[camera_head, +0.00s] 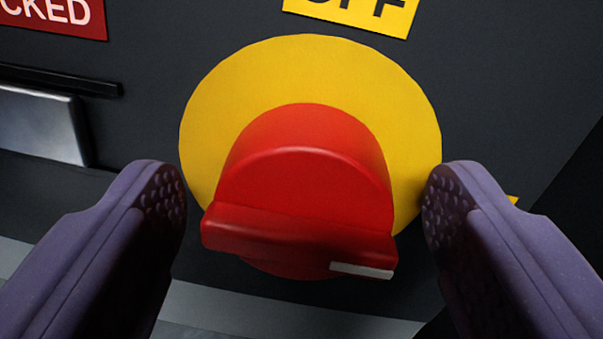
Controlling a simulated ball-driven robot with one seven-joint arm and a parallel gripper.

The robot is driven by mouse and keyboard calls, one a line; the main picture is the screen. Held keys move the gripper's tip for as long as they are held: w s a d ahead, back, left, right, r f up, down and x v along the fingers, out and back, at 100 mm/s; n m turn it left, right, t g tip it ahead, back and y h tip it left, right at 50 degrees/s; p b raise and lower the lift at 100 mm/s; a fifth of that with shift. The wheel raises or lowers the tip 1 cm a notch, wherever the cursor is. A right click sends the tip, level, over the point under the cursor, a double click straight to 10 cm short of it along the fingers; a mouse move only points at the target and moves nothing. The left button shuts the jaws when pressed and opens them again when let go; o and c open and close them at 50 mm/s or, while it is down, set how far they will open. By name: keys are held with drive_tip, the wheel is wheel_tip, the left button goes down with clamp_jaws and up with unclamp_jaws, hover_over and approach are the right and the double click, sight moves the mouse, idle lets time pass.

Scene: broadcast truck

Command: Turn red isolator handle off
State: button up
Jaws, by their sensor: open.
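The red isolator handle (300,225) sits in the middle of the head camera view, on a round yellow plate (300,65) on a dark panel. Its grip bar lies nearly level, tilted slightly down to the right, with a white mark (361,271) at its right end. My gripper (304,195) is open, with one purple finger on each side of the handle. A gap shows between each finger and the handle, and neither appears to touch it. A yellow label reading OFF (350,12), partly cut off, is above the plate.
A red label ending in "CKED" (55,14) is at the upper left. A metallic plate (40,125) under a black bar is at the left. A bit of yellow (513,200) shows behind the right finger. The dark panel (500,95) is bare at the upper right.

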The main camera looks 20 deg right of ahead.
drive_tip(key=c, duration=1)
drive_tip(key=shift+n, duration=0.5)
drive_tip(key=n+b, duration=0.2)
drive_tip(key=n, duration=0.1)
drive_tip(key=shift+n, duration=0.4)
drive_tip(key=n+b, duration=0.3)
drive_tip(key=n, duration=0.1)
drive_tip(key=shift+a+g, duration=0.15)
drive_tip(key=shift+g, duration=0.25)
drive_tip(key=n+b, duration=0.3)
drive_tip(key=n, duration=0.2)
drive_tip(key=shift+f, duration=0.15)
drive_tip(key=shift+n+h+b, duration=0.5)
drive_tip(key=shift+n+b, duration=0.7)
drive_tip(key=shift+n, duration=0.5)
